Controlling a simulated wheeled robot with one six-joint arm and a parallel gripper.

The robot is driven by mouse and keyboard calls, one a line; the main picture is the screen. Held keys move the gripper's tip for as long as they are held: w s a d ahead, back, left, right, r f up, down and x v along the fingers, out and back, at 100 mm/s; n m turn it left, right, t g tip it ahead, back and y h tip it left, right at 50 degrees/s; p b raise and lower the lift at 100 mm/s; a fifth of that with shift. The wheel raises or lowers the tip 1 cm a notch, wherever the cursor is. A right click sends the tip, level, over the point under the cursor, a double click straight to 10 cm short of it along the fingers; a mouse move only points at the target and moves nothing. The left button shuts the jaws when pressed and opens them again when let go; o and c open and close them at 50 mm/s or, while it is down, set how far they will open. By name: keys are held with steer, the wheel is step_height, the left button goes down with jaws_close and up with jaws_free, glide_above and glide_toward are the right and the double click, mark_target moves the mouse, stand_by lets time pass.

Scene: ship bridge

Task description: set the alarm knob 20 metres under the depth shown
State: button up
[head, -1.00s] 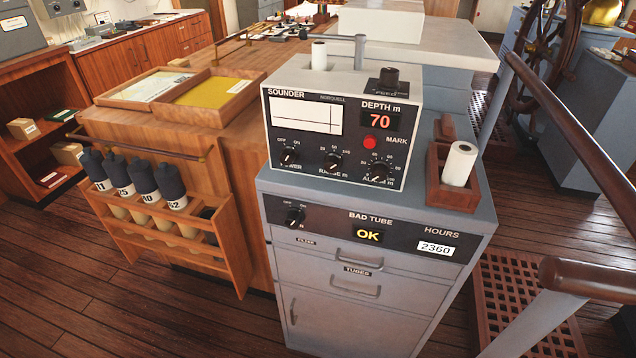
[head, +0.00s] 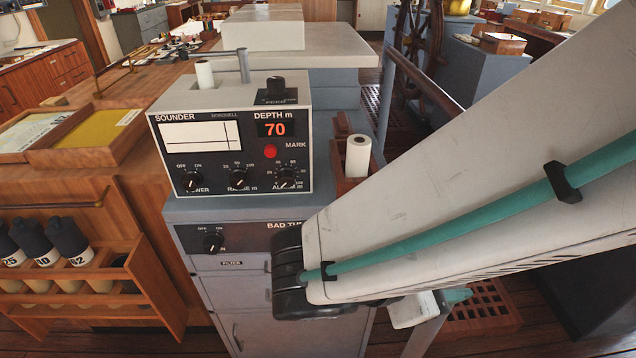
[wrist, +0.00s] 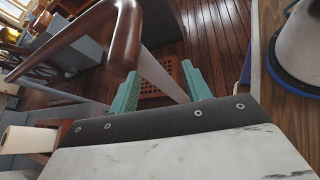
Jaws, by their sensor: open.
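The grey echo sounder (head: 215,103) stands on a grey cabinet in the head view. Its red depth display (head: 275,129) reads 70. The black alarm knob (head: 287,177) is at the lower right of the panel, right of the range knob (head: 238,177). The alarm pointer's exact setting is too small to read. In the wrist view my gripper (wrist: 160,92) is open, its two teal fingers apart with nothing held. A brown handrail shows near and beyond the fingers. The sounder's knobs are not seen in the wrist view. In the head view my arm hides part of the cabinet front.
A paper roll (head: 358,155) stands in a wooden box right of the sounder. A brown-topped handrail (head: 425,82) runs at the right. A wooden rack (head: 130,290) of dark-capped bottles is at the left. A lower knob (head: 213,241) sits on the cabinet panel.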

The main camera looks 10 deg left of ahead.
steer(key=w+a+n+t+y, duration=0.4)
steer(key=w+a+n+t, duration=0.3)
steer(key=a+n+t, duration=0.15)
steer(key=n+t+y, duration=0.3)
steer(key=n+y, duration=0.7)
steer(key=y, duration=0.1)
glide_toward(287, 183)
steer(key=w, duration=0.1)
steer(key=shift+m, duration=0.25)
steer(key=x, duration=0.7)
steer(key=shift+w+a+r, duration=0.1)
steer(key=shift+w+a, duration=0.1)
steer(key=shift+g, duration=0.25)
steer(key=c, duration=1)
